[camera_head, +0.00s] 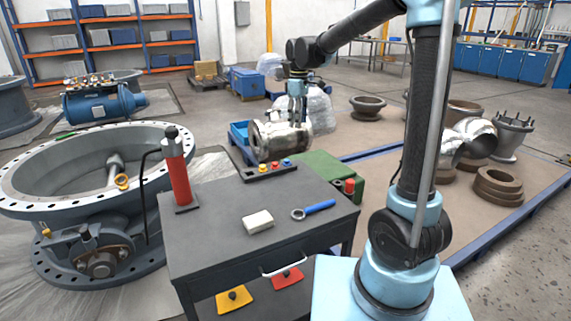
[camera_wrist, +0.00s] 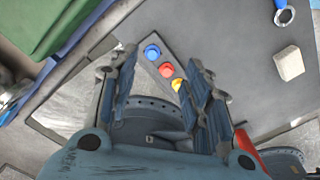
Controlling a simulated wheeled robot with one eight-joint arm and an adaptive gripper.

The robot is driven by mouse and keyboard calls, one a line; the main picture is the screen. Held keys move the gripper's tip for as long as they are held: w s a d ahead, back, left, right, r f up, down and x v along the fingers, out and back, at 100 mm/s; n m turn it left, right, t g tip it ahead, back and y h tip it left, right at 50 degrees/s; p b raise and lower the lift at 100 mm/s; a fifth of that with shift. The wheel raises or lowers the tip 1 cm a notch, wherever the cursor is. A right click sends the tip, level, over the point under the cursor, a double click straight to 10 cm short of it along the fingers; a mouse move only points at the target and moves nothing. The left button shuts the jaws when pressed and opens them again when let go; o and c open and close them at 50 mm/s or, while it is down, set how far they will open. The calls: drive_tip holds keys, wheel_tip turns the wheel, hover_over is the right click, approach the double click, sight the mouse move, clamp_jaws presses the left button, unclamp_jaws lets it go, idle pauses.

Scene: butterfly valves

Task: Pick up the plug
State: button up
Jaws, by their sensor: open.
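Three small round-topped pieces, blue (camera_head: 287,162), red (camera_head: 275,165) and yellow (camera_head: 263,168), stand in a row on a dark strip at the back edge of the grey cart top. I cannot tell which one is the plug. In the wrist view, the blue (camera_wrist: 152,52), red (camera_wrist: 167,70) and yellow (camera_wrist: 177,84) pieces show between the spread fingers. My gripper (camera_head: 297,118) hangs above and behind the row, apart from it. In the wrist view, my gripper (camera_wrist: 163,62) is open with nothing held between its fingers.
On the cart (camera_head: 225,212) are a red cylinder (camera_head: 175,168), a pale block (camera_head: 257,222) and a blue-handled wrench (camera_head: 315,210). A large flanged valve (camera_head: 70,165) stands left. A silver flanged pipe (camera_head: 278,140) and green box (camera_head: 312,172) are behind. The cart's middle has free room.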

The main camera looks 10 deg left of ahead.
drive_tip(key=w+a+n, duration=0.1)
drive_tip(key=w+a, duration=0.1)
drive_tip(key=a, duration=0.2)
approach(287, 160)
wheel_tip(287, 160, down, 9)
drive_tip(key=shift+w+a+r, duration=0.1)
drive_tip(key=shift+w, duration=0.1)
drive_tip(key=c, duration=0.9)
